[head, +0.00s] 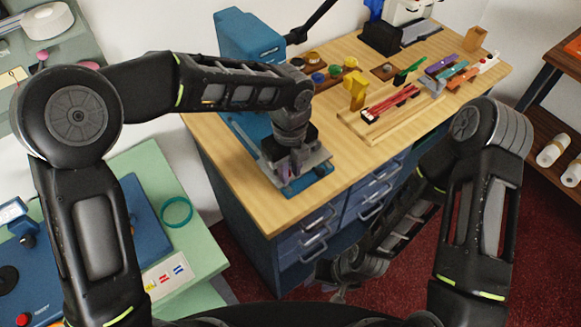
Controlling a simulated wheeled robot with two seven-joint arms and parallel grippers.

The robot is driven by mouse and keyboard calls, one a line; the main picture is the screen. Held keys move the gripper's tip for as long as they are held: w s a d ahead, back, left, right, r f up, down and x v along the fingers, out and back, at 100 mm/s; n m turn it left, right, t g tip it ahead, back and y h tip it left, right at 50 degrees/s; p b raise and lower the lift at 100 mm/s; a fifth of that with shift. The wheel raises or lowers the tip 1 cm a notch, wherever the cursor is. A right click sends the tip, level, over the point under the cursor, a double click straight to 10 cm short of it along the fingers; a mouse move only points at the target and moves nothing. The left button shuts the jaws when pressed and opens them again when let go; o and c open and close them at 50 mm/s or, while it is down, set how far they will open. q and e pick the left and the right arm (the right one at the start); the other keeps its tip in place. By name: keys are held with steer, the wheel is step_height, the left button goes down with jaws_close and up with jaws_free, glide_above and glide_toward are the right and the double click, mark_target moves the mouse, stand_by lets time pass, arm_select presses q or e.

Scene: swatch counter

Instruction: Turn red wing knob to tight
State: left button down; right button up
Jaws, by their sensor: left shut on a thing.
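My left gripper (294,168) points down over a grey plate (318,160) on the blue base (308,182) of a machine at the counter's front left. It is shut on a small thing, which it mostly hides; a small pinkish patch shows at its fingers. I take this for the red wing knob, but its wings and how far it is turned cannot be seen. My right gripper (342,294) hangs low in front of the drawers, away from the counter top. It is small and dark here, and its jaws cannot be made out.
The wooden counter (225,160) also bears a board (365,128) with red strips, a yellow part (356,90) and several coloured pieces at the right. The machine's blue body (248,38) stands behind my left arm. A green table (150,180) with a blue device lies at left.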

mark_target(290, 175)
arm_select(q)
steer(key=shift+r, duration=0.1)
stand_by(0.3)
steer(key=c, duration=1.6)
jaws_free()
step_height(290, 175, up, 8)
steer(key=shift+f+b, duration=0.1)
steer(key=shift+b, duration=0.45)
